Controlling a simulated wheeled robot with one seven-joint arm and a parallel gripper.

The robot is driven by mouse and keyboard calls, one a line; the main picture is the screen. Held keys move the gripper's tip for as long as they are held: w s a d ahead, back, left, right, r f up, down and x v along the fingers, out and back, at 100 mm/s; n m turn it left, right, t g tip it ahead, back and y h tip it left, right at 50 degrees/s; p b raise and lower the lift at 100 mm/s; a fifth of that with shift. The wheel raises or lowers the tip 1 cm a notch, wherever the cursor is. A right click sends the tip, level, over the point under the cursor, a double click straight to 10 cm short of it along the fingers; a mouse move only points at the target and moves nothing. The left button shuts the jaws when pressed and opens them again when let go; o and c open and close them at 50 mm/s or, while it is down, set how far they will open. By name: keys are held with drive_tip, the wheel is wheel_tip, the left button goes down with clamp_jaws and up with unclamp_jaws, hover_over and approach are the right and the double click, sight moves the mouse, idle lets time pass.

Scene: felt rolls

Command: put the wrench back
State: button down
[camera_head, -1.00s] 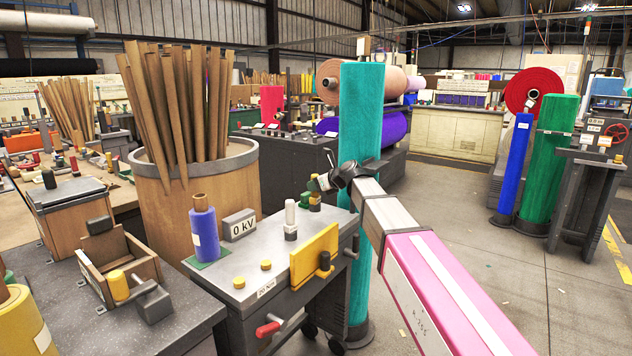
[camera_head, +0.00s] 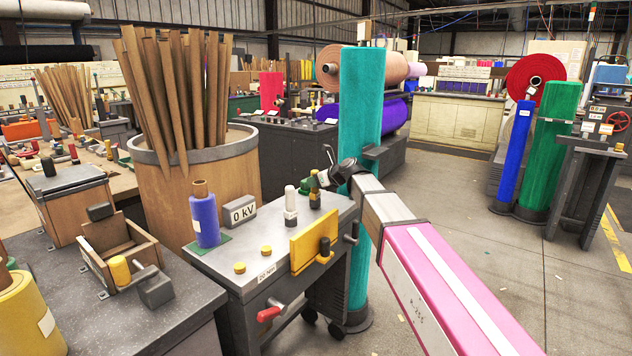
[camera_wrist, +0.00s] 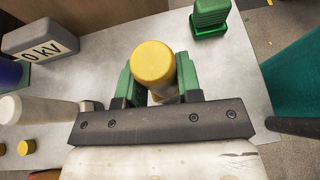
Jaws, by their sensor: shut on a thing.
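My gripper (camera_wrist: 162,85) has its green fingers shut on an upright yellow-topped piece (camera_wrist: 153,63) in the wrist view. The piece's lower part is hidden by its round top and the fingers, so I cannot tell whether it is the wrench or whether its foot touches anything. In the head view my gripper (camera_head: 322,180) is over the far right part of the grey cart top (camera_head: 212,266), and the yellow-topped piece (camera_head: 315,190) shows small and dark beneath it. No other wrench shape is clear.
On the cart stand a white-topped post (camera_head: 290,203), a yellow upright plate (camera_head: 313,245), a blue spool (camera_head: 206,220) and a 0 kV sign (camera_head: 240,212). A green block (camera_wrist: 210,18) stands beyond my fingers. A tall teal roll (camera_head: 360,110) rises close behind my arm.

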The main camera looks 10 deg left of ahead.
drive_tip(key=shift+f, duration=0.5)
drive_tip(key=c, duration=0.7)
unclamp_jaws()
drive_tip(key=v, duration=1.1)
drive_tip(key=shift+a, duration=0.1)
